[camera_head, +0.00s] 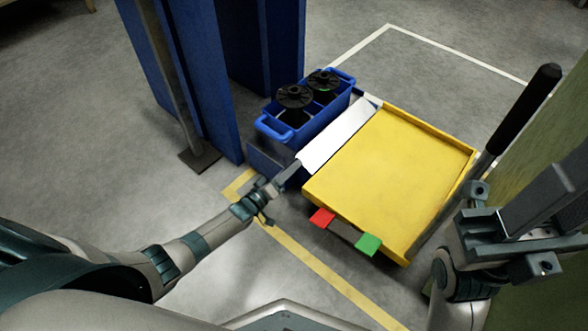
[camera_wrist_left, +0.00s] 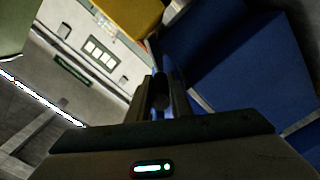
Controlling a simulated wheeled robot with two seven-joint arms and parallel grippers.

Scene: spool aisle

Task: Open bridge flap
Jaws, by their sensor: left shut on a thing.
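A pale, narrow plate, which looks like the bridge flap (camera_head: 337,137), runs along the left edge of the yellow cart deck (camera_head: 395,160), beside the blue tote. Its exact tilt is hard to tell. My left gripper (camera_head: 288,178) is at the plate's near end, low beside the deck's near left corner. It is shut on a small dark piece (camera_wrist_left: 161,93), seen between the fingers in the left wrist view. Whether this piece is part of the flap is unclear.
The blue tote (camera_head: 266,127) holds black spools (camera_head: 294,97). Blue uprights (camera_head: 205,80) stand behind and left of it. A black-handled bar (camera_head: 530,105) rises at the deck's right. Red (camera_head: 322,218) and green (camera_head: 368,244) blocks mark the deck's near edge. Floor at far left is clear.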

